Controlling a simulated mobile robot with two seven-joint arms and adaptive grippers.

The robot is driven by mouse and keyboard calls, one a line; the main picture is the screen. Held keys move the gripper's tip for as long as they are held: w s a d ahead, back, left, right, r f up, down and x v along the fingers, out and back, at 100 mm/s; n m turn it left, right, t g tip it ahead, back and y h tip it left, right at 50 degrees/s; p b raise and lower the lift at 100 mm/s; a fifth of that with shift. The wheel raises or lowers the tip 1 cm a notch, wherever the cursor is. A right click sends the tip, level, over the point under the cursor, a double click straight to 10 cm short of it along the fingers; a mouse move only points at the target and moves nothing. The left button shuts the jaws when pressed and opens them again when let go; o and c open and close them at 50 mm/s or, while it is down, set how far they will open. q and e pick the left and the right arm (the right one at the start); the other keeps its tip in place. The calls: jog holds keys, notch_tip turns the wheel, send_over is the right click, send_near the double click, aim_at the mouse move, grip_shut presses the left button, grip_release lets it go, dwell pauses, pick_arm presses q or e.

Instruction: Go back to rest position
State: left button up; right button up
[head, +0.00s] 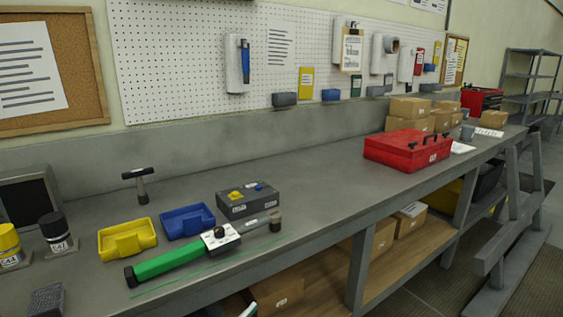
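Neither of my grippers shows in the head view. The grey workbench (310,190) runs from the lower left to the far right. On its near left part lies a tool with a green handle (168,262), a white middle piece and a dark head at its right end. Behind it are a yellow tray (127,239), a blue tray (187,222) and a dark grey box (247,201) with yellow and blue parts on top. A hammer (139,186) stands head up near the back.
A red toolbox (408,149) stands farther right, with cardboard boxes (408,108) behind it. A yellow container (9,246), a black container (55,231) and a dark ridged block (46,300) are at the left. The bench top between the grey box and the toolbox is clear.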

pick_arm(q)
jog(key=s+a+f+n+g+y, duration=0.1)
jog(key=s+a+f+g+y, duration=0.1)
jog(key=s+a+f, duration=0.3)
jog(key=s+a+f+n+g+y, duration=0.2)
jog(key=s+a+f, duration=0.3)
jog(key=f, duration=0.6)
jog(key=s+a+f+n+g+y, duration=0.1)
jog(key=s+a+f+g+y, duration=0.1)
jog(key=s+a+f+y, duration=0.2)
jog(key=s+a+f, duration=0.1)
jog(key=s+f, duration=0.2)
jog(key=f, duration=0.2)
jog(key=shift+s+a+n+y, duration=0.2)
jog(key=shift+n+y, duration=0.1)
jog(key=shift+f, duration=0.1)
